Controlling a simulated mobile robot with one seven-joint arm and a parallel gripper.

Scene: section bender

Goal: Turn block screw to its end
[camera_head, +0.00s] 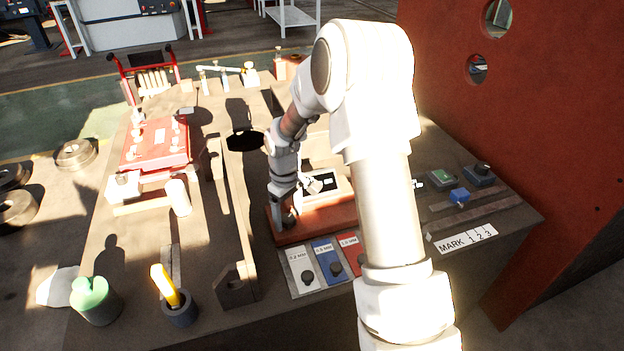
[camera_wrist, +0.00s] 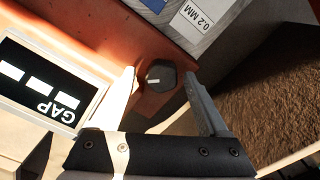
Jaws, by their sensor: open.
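A dark faceted knob with a white line on it (camera_wrist: 160,82) sits on a red block (camera_wrist: 154,104) in the wrist view. It appears to be the block screw; no label names it. My gripper (camera_wrist: 160,72) is open, with one finger on each side of the knob. I cannot tell whether either finger touches it. In the head view my gripper (camera_head: 286,212) is low over the left end of the red block (camera_head: 318,221), and the knob there is hard to make out. A GAP display panel (camera_wrist: 45,85) with pale bars is beside the knob.
Gauge plates in white (camera_head: 303,270), blue (camera_head: 331,262) and red (camera_head: 351,247) lie in front of the block. A green-topped cylinder (camera_head: 96,300) and a yellow handle in a dark cup (camera_head: 180,311) stand front left. A tall red panel (camera_head: 520,120) rises on the right.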

